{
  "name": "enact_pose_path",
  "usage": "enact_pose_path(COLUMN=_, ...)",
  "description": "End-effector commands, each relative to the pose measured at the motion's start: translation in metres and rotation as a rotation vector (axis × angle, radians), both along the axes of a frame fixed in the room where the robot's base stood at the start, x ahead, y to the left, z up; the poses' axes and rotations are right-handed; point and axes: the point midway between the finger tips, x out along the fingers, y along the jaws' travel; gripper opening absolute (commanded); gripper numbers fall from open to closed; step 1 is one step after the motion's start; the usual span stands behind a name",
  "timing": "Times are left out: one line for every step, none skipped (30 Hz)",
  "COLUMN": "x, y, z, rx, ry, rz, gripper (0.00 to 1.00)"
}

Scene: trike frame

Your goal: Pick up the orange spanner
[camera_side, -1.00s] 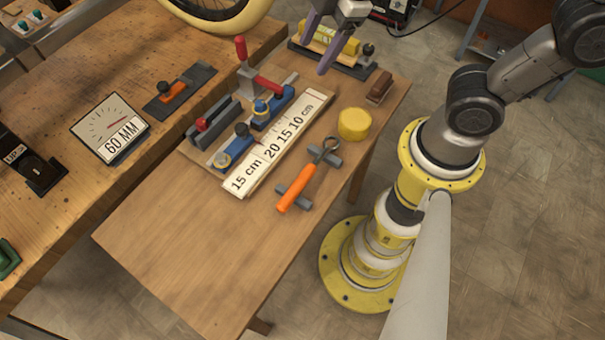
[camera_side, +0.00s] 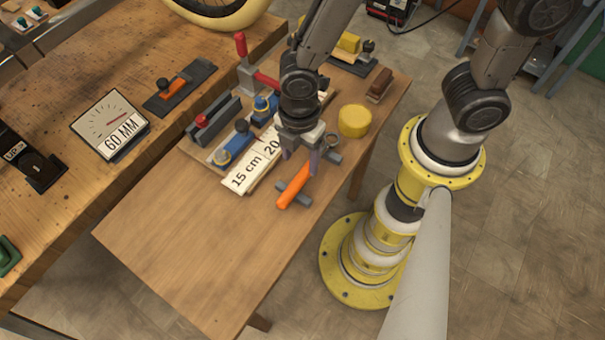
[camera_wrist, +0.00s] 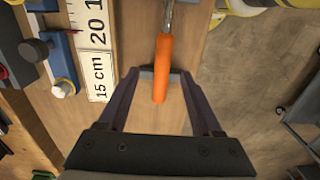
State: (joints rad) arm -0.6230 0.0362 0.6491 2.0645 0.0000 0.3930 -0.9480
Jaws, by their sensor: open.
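The orange spanner (camera_side: 295,186) lies on the small wooden table on grey supports, its orange handle toward the front. In the wrist view the orange handle (camera_wrist: 162,68) runs upright in the picture, between the lines of my two fingers, with part of the metal shaft at the top. My gripper (camera_wrist: 160,82) is open and empty, above the spanner with a finger on either side of it. The exact height above the handle is hard to tell.
A ruler board (camera_side: 244,174) lies just left of the spanner. Blue clamps (camera_side: 233,148) and a red-handled clamp (camera_side: 243,55) stand behind it. A yellow round block (camera_side: 354,121) sits to the right. The table's front (camera_side: 190,240) is clear.

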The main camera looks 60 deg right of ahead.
Motion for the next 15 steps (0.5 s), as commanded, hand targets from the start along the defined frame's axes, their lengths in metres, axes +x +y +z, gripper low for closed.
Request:
enact_pose_path(x=0.000, y=0.000, z=-0.003, rx=-0.001, ry=0.001, rz=0.000, gripper=0.66)
enact_pose_path(x=0.000, y=0.000, z=-0.005, rx=0.000, ry=0.001, rz=0.000, gripper=0.66)
enact_pose_path(x=0.000, y=0.000, z=-0.006, rx=0.000, ry=0.000, rz=0.000, gripper=0.66)
enact_pose_path(x=-0.001, y=0.000, z=-0.008, rx=0.000, ry=0.000, rz=0.000, gripper=0.66)
enact_pose_path(x=-0.001, y=-0.001, z=-0.011, rx=-0.001, ry=0.001, rz=0.000, gripper=0.66)
enact_pose_path(x=-0.002, y=-0.001, z=-0.015, rx=-0.002, ry=0.002, rz=0.000, gripper=0.66)
enact_pose_path(x=-0.003, y=-0.001, z=-0.019, rx=-0.002, ry=0.003, rz=0.000, gripper=0.66)
enact_pose_path(x=-0.004, y=-0.002, z=-0.023, rx=-0.003, ry=0.004, rz=0.000, gripper=0.66)
enact_pose_path(x=-0.005, y=-0.002, z=-0.030, rx=-0.002, ry=0.003, rz=0.000, gripper=0.66)
enact_pose_path(x=-0.006, y=-0.002, z=-0.034, rx=-0.003, ry=0.004, rz=0.000, gripper=0.66)
enact_pose_path(x=-0.006, y=-0.002, z=-0.039, rx=-0.002, ry=0.003, rz=0.000, gripper=0.66)
enact_pose_path(x=-0.006, y=-0.002, z=-0.044, rx=-0.002, ry=0.002, rz=-0.001, gripper=0.66)
enact_pose_path(x=-0.005, y=-0.002, z=-0.047, rx=-0.001, ry=0.002, rz=-0.001, gripper=0.66)
enact_pose_path(x=-0.005, y=-0.002, z=-0.050, rx=-0.001, ry=0.002, rz=-0.001, gripper=0.66)
enact_pose_path(x=-0.005, y=-0.002, z=-0.053, rx=0.000, ry=0.001, rz=-0.001, gripper=0.66)
